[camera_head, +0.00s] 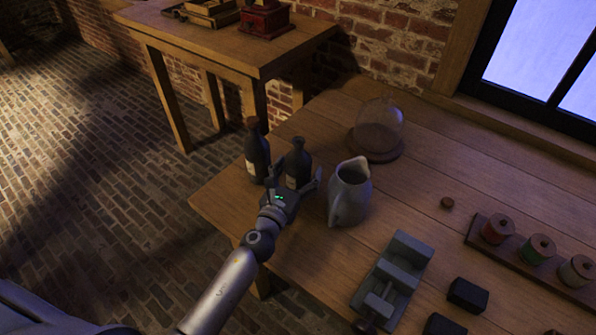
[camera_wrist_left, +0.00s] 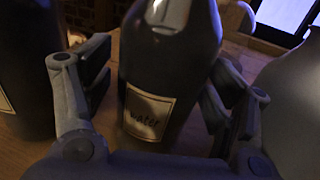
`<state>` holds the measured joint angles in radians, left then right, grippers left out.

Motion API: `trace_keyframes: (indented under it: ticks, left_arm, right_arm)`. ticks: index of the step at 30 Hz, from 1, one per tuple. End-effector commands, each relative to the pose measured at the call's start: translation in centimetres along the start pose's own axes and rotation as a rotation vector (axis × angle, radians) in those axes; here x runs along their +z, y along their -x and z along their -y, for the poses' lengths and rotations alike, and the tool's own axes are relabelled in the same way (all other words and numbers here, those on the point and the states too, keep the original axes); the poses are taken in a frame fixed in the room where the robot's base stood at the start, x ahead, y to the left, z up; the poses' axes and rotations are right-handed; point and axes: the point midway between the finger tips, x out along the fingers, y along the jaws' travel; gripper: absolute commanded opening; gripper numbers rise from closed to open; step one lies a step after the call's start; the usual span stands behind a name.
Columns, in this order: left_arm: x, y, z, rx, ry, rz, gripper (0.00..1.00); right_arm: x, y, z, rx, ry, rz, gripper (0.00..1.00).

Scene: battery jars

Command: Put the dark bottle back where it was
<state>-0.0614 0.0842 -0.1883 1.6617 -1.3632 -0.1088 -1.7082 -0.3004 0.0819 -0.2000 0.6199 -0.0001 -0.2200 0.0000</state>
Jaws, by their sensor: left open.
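Two dark bottles stand upright near the left edge of the wooden table. The left one (camera_head: 257,160) has a brown stopper and a pale label. The right one (camera_head: 298,160) is shorter and stands next to it. My left gripper (camera_head: 295,182) is open, with its fingers on either side of the right bottle. In the left wrist view this bottle (camera_wrist_left: 165,60), with a label that seems to read "water", is between the open fingers (camera_wrist_left: 160,75). The other bottle (camera_wrist_left: 25,70) shows at the left. My right gripper is not in view.
A grey pitcher (camera_head: 350,195) stands close to the right of my left gripper. A glass dome on a wooden base (camera_head: 376,140) is behind it. A grey vise-like tool (camera_head: 395,275), dark blocks (camera_head: 468,294) and a spool rack (camera_head: 540,265) are farther right.

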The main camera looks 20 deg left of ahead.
Motion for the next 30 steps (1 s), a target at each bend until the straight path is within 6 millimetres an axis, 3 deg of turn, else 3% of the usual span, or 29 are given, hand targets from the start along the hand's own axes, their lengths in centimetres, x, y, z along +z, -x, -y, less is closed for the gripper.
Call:
trace_keyframes:
  ticks: [8, 21, 30]
  left_arm:
    - [0.2, 0.4, 0.0, 0.0, 0.0, -0.002, 0.79]
    - [-0.1, 8.1, 0.0, -0.001, 0.0, -0.003, 0.79]
    - [0.1, 11.5, 0.0, 0.0, 0.0, -0.001, 0.79]
  right_arm:
    - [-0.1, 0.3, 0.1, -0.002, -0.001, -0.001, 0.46]
    - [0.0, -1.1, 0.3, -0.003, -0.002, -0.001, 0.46]
    - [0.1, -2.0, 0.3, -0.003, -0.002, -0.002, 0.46]
